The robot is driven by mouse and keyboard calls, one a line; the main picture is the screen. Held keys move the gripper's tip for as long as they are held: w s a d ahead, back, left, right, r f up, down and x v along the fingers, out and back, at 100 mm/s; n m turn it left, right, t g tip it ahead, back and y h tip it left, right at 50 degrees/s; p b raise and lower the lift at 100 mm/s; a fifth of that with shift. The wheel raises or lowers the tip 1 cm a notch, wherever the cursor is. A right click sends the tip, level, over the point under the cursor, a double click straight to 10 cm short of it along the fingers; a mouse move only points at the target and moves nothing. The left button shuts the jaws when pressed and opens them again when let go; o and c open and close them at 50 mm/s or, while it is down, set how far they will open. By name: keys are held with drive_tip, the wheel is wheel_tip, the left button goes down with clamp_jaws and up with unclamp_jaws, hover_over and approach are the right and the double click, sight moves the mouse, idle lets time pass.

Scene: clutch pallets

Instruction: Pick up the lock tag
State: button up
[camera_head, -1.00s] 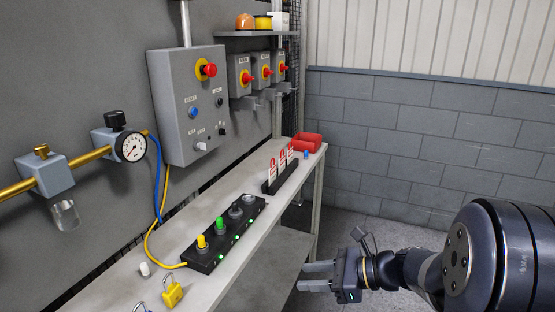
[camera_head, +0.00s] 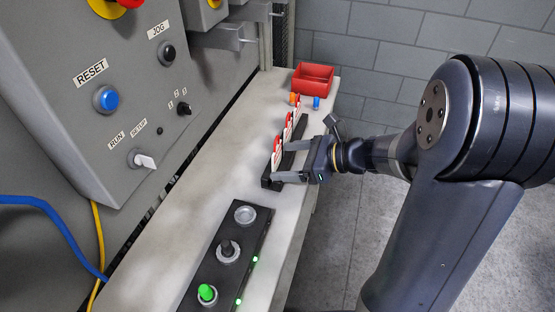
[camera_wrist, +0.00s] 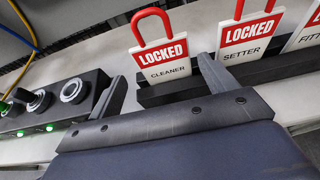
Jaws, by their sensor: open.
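Three white lock tags with red LOCKED bands and red shackles stand upright in a black rack (camera_head: 268,184) on the bench. The nearest, the CLEANER tag (camera_head: 277,152), shows in the wrist view (camera_wrist: 163,62) framed between my fingertips. The SETTER tag (camera_wrist: 250,35) stands to its right, and a partly cut-off third tag (camera_wrist: 309,32) is at the right edge. My gripper (camera_head: 281,162) is open and empty, reaching in from the right at the near end of the rack. One finger is on each side of the CLEANER tag; I cannot tell whether either touches it.
A black button box (camera_head: 226,262) with green lights lies on the bench nearer than the rack. A red bin (camera_head: 313,79) and small orange and blue items stand beyond it. A grey control panel (camera_head: 130,100) overhangs the left. Bench top left of the rack is clear.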

sight(278, 158)
drive_tip(key=shift+w, duration=0.2)
drive_tip(key=shift+x, duration=2.55)
drive_tip(key=shift+w+r, duration=0.1)
drive_tip(key=shift+w, duration=0.1)
drive_tip(key=c, duration=1.1)
